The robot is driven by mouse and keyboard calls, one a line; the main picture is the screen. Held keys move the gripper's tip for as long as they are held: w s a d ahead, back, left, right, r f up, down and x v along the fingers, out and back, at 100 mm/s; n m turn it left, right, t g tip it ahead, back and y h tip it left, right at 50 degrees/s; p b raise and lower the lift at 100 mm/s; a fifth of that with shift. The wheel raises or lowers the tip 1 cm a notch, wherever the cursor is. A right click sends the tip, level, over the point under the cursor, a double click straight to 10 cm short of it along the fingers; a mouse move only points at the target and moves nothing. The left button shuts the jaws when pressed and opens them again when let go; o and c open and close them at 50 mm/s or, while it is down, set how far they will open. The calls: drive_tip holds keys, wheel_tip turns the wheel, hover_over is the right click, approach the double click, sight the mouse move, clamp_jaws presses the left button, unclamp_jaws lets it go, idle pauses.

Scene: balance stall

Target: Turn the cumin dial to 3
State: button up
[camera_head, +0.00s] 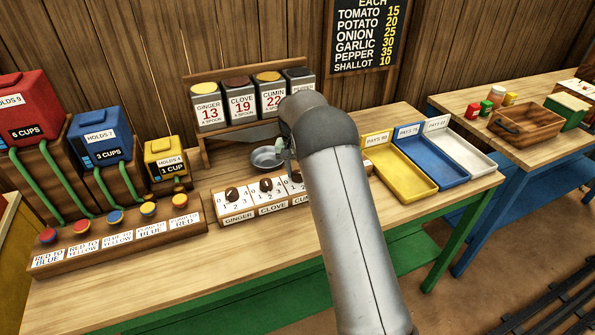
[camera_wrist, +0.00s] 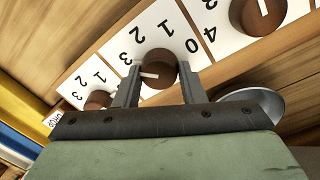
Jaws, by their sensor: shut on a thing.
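The cumin dial (camera_wrist: 160,68) is a round brown knob on a white numbered panel, with a white mark on it. My gripper (camera_wrist: 158,80) is shut on this dial, one finger on each side. I cannot tell the exact setting. In the head view the cumin label (camera_head: 300,200) is partly covered by my arm, and my fingers are mostly hidden.
The clove dial (camera_head: 266,185) and ginger dial (camera_head: 231,194) stand to the left. Another dial (camera_wrist: 97,99) shows in the wrist view. A metal bowl (camera_head: 267,158) is behind the panel. Yellow (camera_head: 407,173), blue (camera_head: 432,157) and white (camera_head: 461,148) trays lie right.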

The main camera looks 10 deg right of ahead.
drive_tip(key=shift+r+m, duration=0.1)
drive_tip(key=shift+m, duration=0.2)
drive_tip(key=o, duration=1)
drive_tip(key=r, duration=1.1)
drive_tip(key=a+r+b, duration=0.1)
drive_tip(key=r, duration=0.5)
drive_tip(key=shift+w+a+r, duration=0.1)
drive_tip(key=shift+w+r, duration=0.05)
drive_tip(key=shift+w, duration=0.15)
